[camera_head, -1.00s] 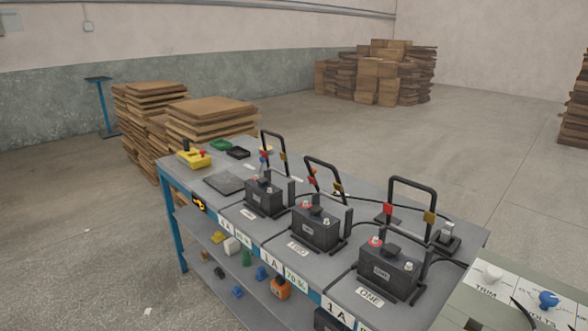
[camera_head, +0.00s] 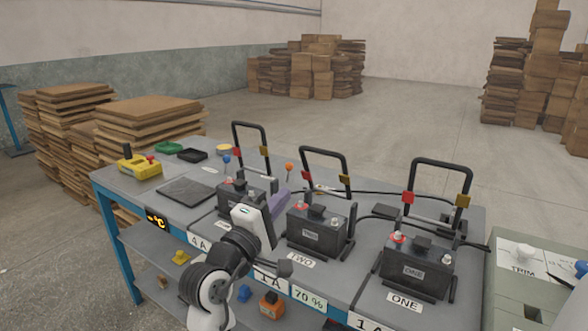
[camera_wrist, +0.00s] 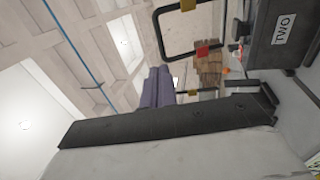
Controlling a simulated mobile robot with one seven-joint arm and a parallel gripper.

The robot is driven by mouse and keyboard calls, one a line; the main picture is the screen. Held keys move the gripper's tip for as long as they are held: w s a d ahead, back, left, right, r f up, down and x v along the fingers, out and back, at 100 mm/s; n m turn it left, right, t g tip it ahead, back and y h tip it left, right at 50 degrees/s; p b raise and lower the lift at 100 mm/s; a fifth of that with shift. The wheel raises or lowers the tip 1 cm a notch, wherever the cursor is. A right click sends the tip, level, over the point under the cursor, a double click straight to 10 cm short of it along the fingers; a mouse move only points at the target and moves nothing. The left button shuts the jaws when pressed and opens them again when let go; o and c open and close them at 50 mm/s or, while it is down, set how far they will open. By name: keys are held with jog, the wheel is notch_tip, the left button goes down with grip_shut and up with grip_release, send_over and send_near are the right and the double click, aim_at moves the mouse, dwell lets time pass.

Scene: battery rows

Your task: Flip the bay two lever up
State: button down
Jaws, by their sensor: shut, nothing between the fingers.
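The bay two battery (camera_head: 317,229) is a dark box behind the TWO label (camera_head: 300,260) in the head view. A black hoop (camera_head: 324,151) with red and yellow clips stands upright behind it. A short stalk with an orange knob (camera_head: 289,167) rises left of that hoop; I cannot tell which of these is the lever.
The bay one battery (camera_head: 414,266) and its hoop (camera_head: 442,172) stand at the right. A blue-knobbed stalk (camera_head: 226,161) stands behind the leftmost battery. A yellow box (camera_head: 140,168) sits at the bench's left end. A panel (camera_head: 535,277) is at right. Cables cross the bench.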

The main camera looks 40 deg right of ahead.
aim_at(324, 150)
jog(key=p+x, duration=0.3)
jog(key=x, duration=1.1)
jog(key=shift+s, duration=0.15)
jog(key=shift+r, duration=0.1)
jog(key=d+p, duration=0.1)
jog(key=p, duration=0.2)
jog(key=w+d+r+y+p, duration=0.1)
jog(key=p, duration=0.2)
jog(key=d+r+g+y+p, duration=0.1)
jog(key=d+p, duration=0.1)
jog(key=p, duration=0.1)
jog(key=shift+w+r+p, duration=0.25)
jog(key=shift+w+p, duration=0.05)
jog(key=shift+a, duration=0.1)
